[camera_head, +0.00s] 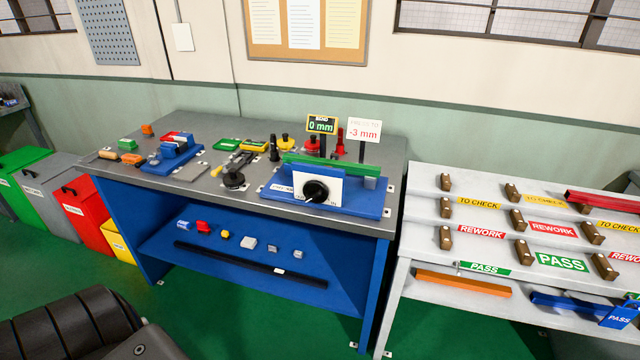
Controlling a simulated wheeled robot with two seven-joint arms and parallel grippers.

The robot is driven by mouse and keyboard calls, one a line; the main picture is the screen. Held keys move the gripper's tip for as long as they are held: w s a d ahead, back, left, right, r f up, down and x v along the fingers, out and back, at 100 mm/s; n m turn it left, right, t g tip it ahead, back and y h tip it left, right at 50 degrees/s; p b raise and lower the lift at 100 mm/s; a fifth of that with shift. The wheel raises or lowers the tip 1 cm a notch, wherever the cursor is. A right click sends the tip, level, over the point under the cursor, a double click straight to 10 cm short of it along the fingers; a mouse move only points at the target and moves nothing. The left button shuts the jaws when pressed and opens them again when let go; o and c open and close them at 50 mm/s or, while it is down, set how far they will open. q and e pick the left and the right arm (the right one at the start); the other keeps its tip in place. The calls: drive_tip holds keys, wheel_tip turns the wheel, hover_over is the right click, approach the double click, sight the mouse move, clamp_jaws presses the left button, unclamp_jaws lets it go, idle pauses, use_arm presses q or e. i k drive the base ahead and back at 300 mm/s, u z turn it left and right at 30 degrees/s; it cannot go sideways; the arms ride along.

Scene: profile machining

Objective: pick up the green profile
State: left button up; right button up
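The green profile (338,164) is a long green bar lying level across the top of the blue measuring fixture (375,203) on the right part of the grey workbench. A white plate with a black dial (316,190) stands in front of it. A sign reading 0 mm (322,125) and a sign reading -3 mm (362,131) stand behind it. Neither gripper shows in the head view. A dark part of my own body fills the lower left corner, well away from the profile.
The workbench (185,183) carries several small tools and blocks left of the fixture. A sorting rack (420,232) with TO CHECK, REWORK and PASS labels stands to the right, holding a red (605,201) and an orange bar (462,283). Coloured bins (82,213) stand left. Green floor lies in front.

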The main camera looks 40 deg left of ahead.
sight(361, 169)
drive_tip(key=u, duration=0.05)
drive_tip(key=k, duration=0.5)
drive_tip(key=u, duration=0.75)
drive_tip(key=i, duration=0.7)
drive_tip(key=z, duration=0.25)
